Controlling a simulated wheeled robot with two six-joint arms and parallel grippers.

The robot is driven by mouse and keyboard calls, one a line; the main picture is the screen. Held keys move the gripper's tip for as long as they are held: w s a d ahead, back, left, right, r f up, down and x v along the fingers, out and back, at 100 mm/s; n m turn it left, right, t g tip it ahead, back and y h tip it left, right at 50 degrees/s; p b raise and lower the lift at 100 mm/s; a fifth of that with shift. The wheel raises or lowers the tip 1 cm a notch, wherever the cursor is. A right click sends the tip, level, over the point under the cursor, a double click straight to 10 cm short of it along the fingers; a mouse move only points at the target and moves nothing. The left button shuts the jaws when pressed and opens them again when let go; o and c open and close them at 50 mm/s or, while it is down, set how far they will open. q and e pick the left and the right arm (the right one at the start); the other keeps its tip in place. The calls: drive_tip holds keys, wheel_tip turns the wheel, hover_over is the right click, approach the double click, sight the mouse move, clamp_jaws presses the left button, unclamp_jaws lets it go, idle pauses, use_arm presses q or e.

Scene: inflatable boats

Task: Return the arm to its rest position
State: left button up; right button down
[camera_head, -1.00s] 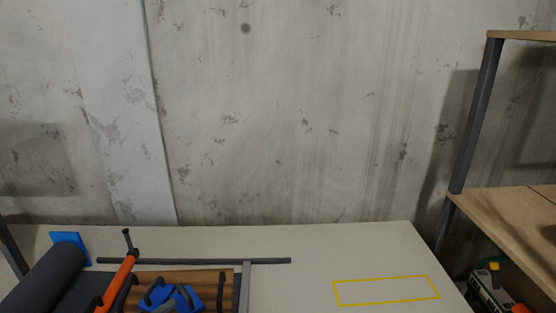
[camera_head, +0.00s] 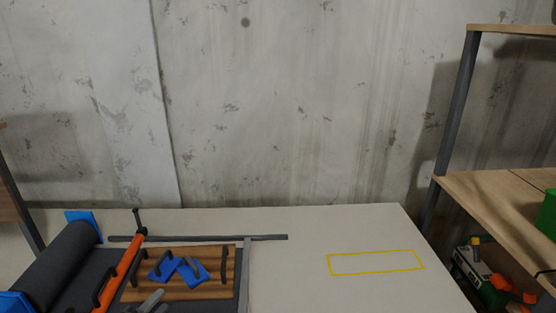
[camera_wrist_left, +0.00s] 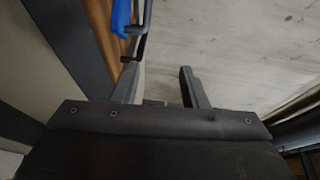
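My left gripper (camera_head: 152,302) shows at the bottom edge of the head view, in front of the wooden board (camera_head: 140,292). In the left wrist view its two grey fingers (camera_wrist_left: 162,88) stand apart with nothing between them. A blue piece with a dark handle (camera_wrist_left: 122,18) shows beyond the fingers at the upper left. Two blue tools with dark handles (camera_head: 194,271) lie on the board, apart from the gripper. My right gripper is in no view.
An orange bar tool (camera_head: 121,270) and a dark roll (camera_head: 58,262) lie at the left of the pale table (camera_head: 300,290). A yellow outlined rectangle (camera_head: 376,263) on the right is empty. A wooden shelf (camera_head: 490,197) with a green and white box (camera_head: 473,272) below stands at the right.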

use_arm(q)
drive_tip(key=s+a+r+n+g+y, duration=0.2)
drive_tip(key=s+a+n+y, duration=0.85)
drive_tip(key=n, duration=0.55)
drive_tip(key=s+d+f+n+g+h, duration=0.25)
drive_tip(key=s+d+g, duration=0.25)
drive_tip(key=s, duration=0.6)
drive_tip(key=s+d+f+n+g+h, duration=0.15)
drive_tip(key=s+d+n+g, duration=0.35)
drive_tip(key=s, duration=0.6)
wheel_tip(320, 180, down, 25)
drive_tip(key=a+m+g, duration=0.1)
drive_tip(key=g, duration=0.1)
drive_tip(key=s+d+f+g, duration=0.1)
drive_tip(key=s+f, duration=1.4)
drive_tip(key=f, duration=0.1)
drive_tip(key=shift+s+f, duration=0.25)
